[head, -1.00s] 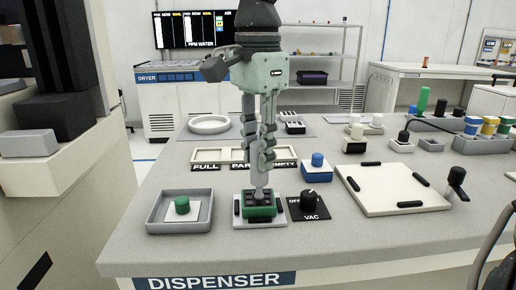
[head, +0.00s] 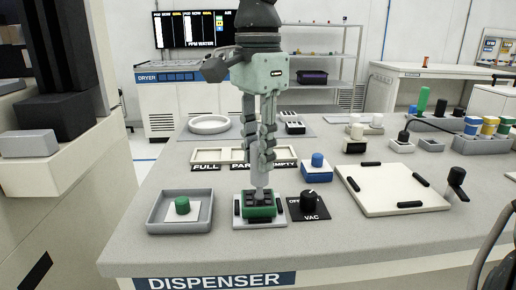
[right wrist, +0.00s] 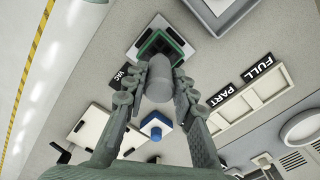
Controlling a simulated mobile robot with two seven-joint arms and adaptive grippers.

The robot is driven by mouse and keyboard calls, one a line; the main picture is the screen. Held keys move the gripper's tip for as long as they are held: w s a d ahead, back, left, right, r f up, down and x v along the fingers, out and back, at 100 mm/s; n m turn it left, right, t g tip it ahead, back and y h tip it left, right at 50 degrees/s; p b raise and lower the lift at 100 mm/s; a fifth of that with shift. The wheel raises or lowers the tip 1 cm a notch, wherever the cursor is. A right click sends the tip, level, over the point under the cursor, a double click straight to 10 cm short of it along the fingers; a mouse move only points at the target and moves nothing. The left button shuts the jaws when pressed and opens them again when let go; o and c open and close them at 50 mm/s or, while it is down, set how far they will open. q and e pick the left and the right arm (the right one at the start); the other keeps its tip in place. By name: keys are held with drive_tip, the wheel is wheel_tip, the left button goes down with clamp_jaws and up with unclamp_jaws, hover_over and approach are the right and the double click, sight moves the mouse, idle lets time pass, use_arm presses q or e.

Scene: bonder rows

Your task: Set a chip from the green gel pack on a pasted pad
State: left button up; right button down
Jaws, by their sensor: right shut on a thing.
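The green gel pack (head: 261,212) sits on a white base with dark clips at the near middle of the bench. Dark cells show in its top, and it also shows in the right wrist view (right wrist: 147,45). My right gripper (head: 259,150) points down above the pack, shut on a grey cylindrical tool (head: 258,181). The tool's lower end is at the pack's top; I cannot tell whether it touches. The tool partly covers the pack in the right wrist view (right wrist: 158,88). No chip on the tool and no pasted pad can be made out. My left gripper is not in view.
A grey tray (head: 154,222) with a green-topped piece stands left of the pack. A black VAC knob (head: 309,203) is close on the right, with a blue-capped block (head: 317,172) behind. A pale plate with black clips (head: 390,184) lies further right. FULL/PART/EMPTY trays lie behind.

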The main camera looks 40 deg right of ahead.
drive_tip(key=shift+r+p, duration=1.85)
drive_tip(key=shift+r, duration=1.6)
